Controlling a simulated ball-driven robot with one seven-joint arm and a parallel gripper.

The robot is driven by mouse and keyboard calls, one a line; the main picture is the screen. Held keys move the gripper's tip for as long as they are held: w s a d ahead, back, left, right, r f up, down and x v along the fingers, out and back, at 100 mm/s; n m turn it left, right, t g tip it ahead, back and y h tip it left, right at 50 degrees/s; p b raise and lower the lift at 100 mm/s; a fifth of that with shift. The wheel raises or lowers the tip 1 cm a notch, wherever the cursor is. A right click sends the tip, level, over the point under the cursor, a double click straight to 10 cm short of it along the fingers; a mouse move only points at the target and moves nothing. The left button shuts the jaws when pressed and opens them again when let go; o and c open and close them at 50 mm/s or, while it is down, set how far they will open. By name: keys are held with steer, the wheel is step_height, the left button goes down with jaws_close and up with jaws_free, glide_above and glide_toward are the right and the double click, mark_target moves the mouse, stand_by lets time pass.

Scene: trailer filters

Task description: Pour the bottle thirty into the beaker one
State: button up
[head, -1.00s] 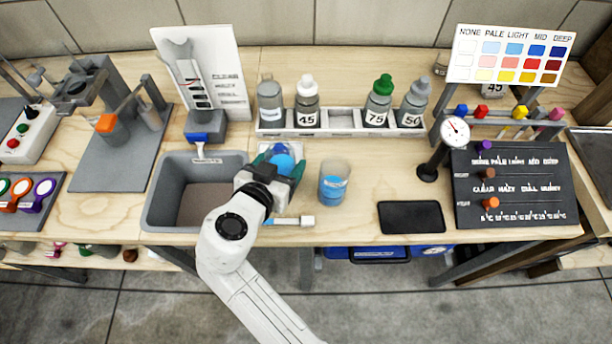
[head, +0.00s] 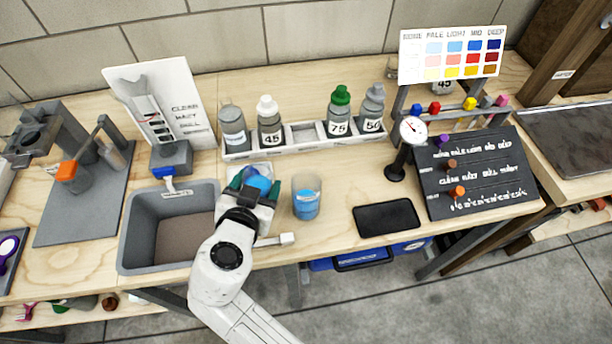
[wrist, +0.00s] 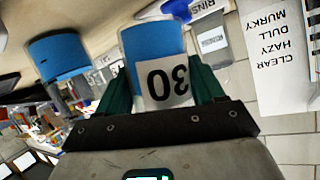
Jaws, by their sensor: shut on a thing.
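My gripper (head: 250,193) is shut on bottle thirty (head: 258,182), a bottle with blue in it, just left of the beaker in the head view. In the wrist view the bottle (wrist: 157,62) sits between my green fingers (wrist: 160,95), its 30 label upside down in that picture. The clear beaker (head: 306,197) holds blue liquid and stands upright on the bench, a small gap from my gripper. The beaker also shows at the left of the wrist view (wrist: 60,58). My gripper hides much of the bottle in the head view; its exact tilt is hard to tell.
A white rack (head: 300,135) behind holds several bottles, including 45, 75 and 50. A grey sink (head: 135,240) is on the left. A black pad (head: 387,217), a dial gauge (head: 411,130) and a dark board (head: 475,180) lie right. Bare bench surrounds the beaker's right side.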

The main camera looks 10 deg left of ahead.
mark_target(258, 169)
steer(key=shift+d+r+m+y, duration=0.3)
steer(key=shift+r+m, duration=0.1)
steer(key=shift+m, duration=0.2)
steer(key=shift+m+y, duration=0.5)
steer(key=shift+m, duration=0.1)
steer(key=r+p, duration=0.5)
steer(key=r, duration=0.1)
steer(key=shift+d+p, duration=0.4)
steer(key=shift+d, duration=0.1)
steer(key=shift+d+r+m+y+p, duration=0.2)
steer(key=shift+r+m+y+p, duration=0.25)
steer(key=shift+r+p, duration=0.3)
steer(key=shift+f+m+b, duration=0.35)
steer(key=shift+f+b, duration=0.05)
steer(key=shift+b, duration=0.2)
steer(key=shift+m+y, duration=0.3)
steer(key=shift+y, duration=0.15)
steer(key=shift+a+f+m+y+b, duration=0.25)
steer(key=shift+f+m+y+b, duration=0.25)
steer(key=shift+f+b, duration=0.65)
steer(key=shift+a+r+m+t+y, duration=0.15)
steer(key=shift+r+m+t+y, duration=0.2)
steer(key=shift+r+m, duration=0.35)
